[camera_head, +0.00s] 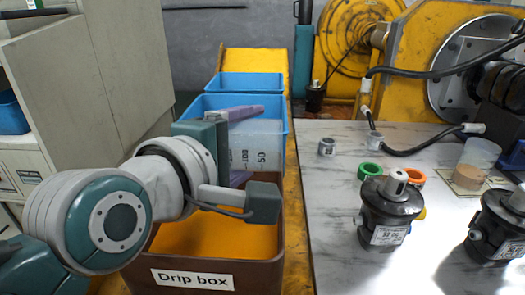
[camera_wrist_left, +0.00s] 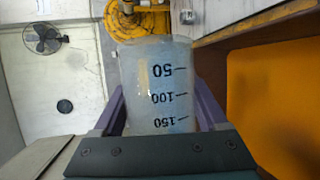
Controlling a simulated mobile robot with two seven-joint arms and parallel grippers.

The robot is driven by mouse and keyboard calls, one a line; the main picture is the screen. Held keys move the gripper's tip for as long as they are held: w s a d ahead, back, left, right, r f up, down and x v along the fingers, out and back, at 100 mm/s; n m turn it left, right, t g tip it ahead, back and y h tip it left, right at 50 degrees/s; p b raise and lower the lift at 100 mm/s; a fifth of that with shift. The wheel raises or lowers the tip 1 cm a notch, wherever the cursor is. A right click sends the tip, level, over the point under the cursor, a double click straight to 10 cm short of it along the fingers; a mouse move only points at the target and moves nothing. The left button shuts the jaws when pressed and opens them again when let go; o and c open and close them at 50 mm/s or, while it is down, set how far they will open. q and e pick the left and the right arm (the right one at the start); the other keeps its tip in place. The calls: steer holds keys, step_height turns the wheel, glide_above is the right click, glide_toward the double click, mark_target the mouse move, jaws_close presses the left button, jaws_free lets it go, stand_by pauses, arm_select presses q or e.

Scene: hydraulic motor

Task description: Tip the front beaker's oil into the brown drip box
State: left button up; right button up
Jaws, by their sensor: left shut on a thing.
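My left gripper (camera_head: 243,146) has its purple fingers shut around a clear beaker (camera_head: 262,142), held above the brown drip box (camera_head: 265,270) labelled "Drip box". The beaker's scale marks run sideways in the head view, so it looks tipped well over. It looks clear, with no oil plainly visible inside. In the left wrist view the beaker (camera_wrist_left: 158,80) sits between the fingers (camera_wrist_left: 160,112), with the box's orange inside (camera_wrist_left: 280,100) to the right. Another beaker (camera_head: 475,163) with tan liquid stands on the table at the right. My right gripper is out of view.
Blue bins (camera_head: 245,83) stand behind the drip box. The marble-topped table (camera_head: 325,215) at the right holds dark motors (camera_head: 388,210), green (camera_head: 370,171) and orange (camera_head: 414,177) rings, and small grey fittings (camera_head: 327,147). A cabinet (camera_head: 75,85) stands at the left.

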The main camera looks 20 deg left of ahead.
arm_select(q)
steer(key=shift+d, duration=0.1)
steer(key=shift+f+m, duration=0.2)
steer(key=shift+m, duration=0.1)
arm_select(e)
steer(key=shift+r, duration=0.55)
arm_select(q)
steer(key=shift+d+m+g+y+p, duration=0.1)
steer(key=shift+m+g+y+p, duration=0.2)
steer(key=shift+p, duration=0.6)
steer(key=shift+f, duration=0.15)
steer(key=shift+f+m, duration=0.25)
steer(key=shift+m, duration=0.05)
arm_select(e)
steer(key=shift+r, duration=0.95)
